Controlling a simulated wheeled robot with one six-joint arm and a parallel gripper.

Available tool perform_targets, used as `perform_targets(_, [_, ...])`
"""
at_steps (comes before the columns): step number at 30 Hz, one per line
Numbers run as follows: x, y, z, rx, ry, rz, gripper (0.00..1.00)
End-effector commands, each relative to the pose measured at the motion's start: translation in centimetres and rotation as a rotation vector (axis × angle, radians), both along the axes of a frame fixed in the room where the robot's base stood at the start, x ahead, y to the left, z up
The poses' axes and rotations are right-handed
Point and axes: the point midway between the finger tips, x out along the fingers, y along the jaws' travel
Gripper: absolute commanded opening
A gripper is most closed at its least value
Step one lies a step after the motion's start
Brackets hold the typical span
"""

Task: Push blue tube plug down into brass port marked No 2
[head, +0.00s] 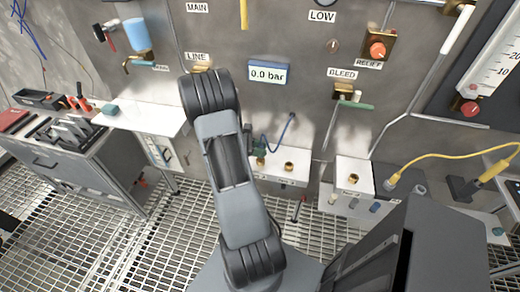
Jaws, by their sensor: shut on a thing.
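A blue tube (287,128) curves down from the wall to the small part of my gripper (257,146) that shows beside my arm. My gripper is shut at the end of this tube; the plug itself is too small and hidden to make out. Two brass ports stand on a white wall block: a left one (260,161) just under my gripper and a right one (289,167) in the open. I cannot read a No 2 mark at either, nor tell whether the plug touches the left port. My arm hides the block's left part.
A gauge (268,74) reads 0.0 bar. A bleed valve with a green handle (357,105) juts from the wall. A white box (345,200) with another brass fitting (353,179) stands right. A tool bench (85,165) is left. The floor is metal grating.

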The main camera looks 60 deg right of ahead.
Motion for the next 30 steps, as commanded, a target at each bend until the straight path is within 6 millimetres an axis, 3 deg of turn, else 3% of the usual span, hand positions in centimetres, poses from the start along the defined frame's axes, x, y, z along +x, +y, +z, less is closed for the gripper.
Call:
perform_targets(16, [0.0,0.0,-1.5,0.000,0.000,0.000,0.00])
perform_targets(17, [0.0,0.0,-1.3,0.000,0.000,0.000,0.27])
perform_targets(25, [0.0,0.0,-1.3,0.001,0.000,0.000,0.53])
perform_targets(30, [0.0,0.0,-1.3,0.001,0.000,0.000,0.54])
